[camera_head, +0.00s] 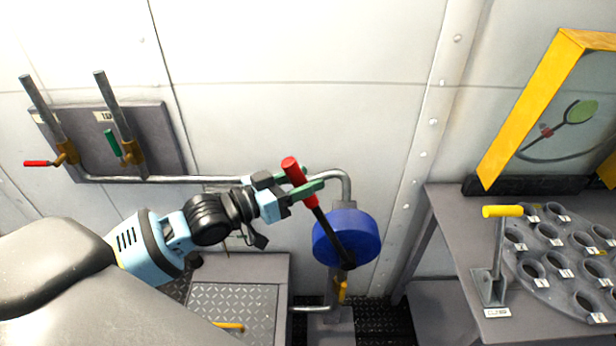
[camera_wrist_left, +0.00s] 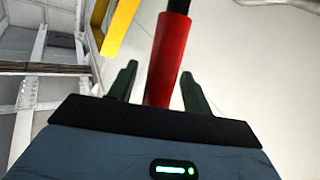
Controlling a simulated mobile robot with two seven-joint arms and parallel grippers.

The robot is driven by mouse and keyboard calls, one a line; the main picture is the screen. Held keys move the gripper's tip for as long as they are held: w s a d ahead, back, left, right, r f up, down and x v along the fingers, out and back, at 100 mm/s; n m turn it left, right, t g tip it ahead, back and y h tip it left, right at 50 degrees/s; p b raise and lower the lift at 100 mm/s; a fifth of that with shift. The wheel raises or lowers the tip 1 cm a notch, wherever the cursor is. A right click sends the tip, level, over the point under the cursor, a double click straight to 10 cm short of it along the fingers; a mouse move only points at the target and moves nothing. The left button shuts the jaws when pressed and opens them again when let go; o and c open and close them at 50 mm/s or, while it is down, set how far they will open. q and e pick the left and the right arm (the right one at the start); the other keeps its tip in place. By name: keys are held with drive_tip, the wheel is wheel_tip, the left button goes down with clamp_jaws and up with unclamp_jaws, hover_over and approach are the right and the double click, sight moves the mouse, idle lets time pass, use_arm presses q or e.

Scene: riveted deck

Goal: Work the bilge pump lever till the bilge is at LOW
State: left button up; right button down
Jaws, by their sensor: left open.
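The bilge pump lever is a black rod with a red grip (camera_head: 300,182), tilted up and to the left from the blue round pump body (camera_head: 347,238). My left gripper (camera_head: 304,187) is at the red grip, its green fingers on either side of it. In the left wrist view the red grip (camera_wrist_left: 167,60) stands between the two open fingers (camera_wrist_left: 160,90), with gaps visible beside it. No bilge level gauge can be made out clearly. My right gripper is not in view.
A grey panel (camera_head: 165,150) at the left carries two pipes with a red and a green valve handle. At the right, a bench (camera_head: 450,215) holds a yellow-handled lever (camera_head: 502,212), a plate of round holes (camera_head: 540,270) and a yellow-framed screen (camera_head: 525,105). A tread-plate step (camera_head: 235,300) lies below my arm.

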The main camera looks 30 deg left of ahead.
use_arm(q)
drive_tip(key=shift+x, duration=0.8)
clamp_jaws()
